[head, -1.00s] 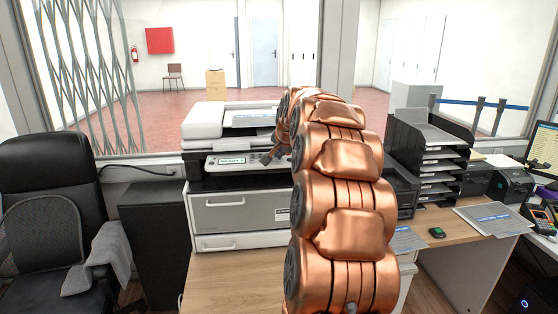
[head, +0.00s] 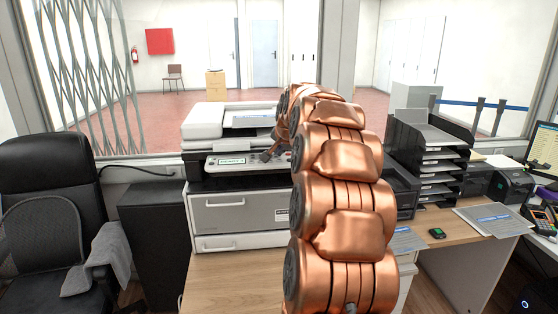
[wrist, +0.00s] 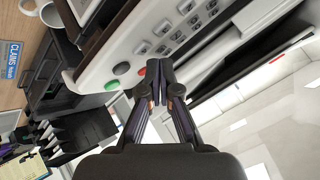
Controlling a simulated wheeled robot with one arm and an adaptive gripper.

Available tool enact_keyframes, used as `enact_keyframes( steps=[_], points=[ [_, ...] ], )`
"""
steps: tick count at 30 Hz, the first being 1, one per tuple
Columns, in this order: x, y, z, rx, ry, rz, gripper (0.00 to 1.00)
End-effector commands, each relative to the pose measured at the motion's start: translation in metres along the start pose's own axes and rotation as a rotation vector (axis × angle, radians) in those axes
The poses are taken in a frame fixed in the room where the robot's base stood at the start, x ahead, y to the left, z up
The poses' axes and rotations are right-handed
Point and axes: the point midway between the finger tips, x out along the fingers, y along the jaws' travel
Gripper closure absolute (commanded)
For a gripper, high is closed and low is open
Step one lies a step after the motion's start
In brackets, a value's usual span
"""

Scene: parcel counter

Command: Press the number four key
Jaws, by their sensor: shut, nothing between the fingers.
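The number keypad (wrist: 184,32) is a block of grey keys on the pale control panel of the printer (head: 238,212). The digits are too small to read, so I cannot tell which key is four. A green button (wrist: 121,69) and a red button (wrist: 141,71) sit near the keypad's end. A small lit display (head: 232,161) is on the panel's left part. My gripper (wrist: 154,73) is shut and empty, its tips over the panel beside the red button and close to the nearest keys. In the head view my gripper (head: 267,157) is at the panel, and my arm hides the panel's right end.
A black tray rack (head: 428,155) stands right of my arm. A dark cabinet (head: 156,235) and a chair (head: 45,190) are at the left. The wooden counter (head: 235,285) in front of the printer is clear. Papers (head: 490,218) lie at the right.

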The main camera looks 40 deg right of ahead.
Motion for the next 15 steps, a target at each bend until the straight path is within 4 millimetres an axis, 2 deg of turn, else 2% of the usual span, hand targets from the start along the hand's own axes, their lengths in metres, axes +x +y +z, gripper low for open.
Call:
enact_keyframes(
  steps=[8,15],
  points=[
    [-0.001,-0.001,-0.001,0.000,0.000,0.000,1.00],
    [-0.012,-0.010,-0.010,0.000,0.004,-0.003,1.00]
  ],
)
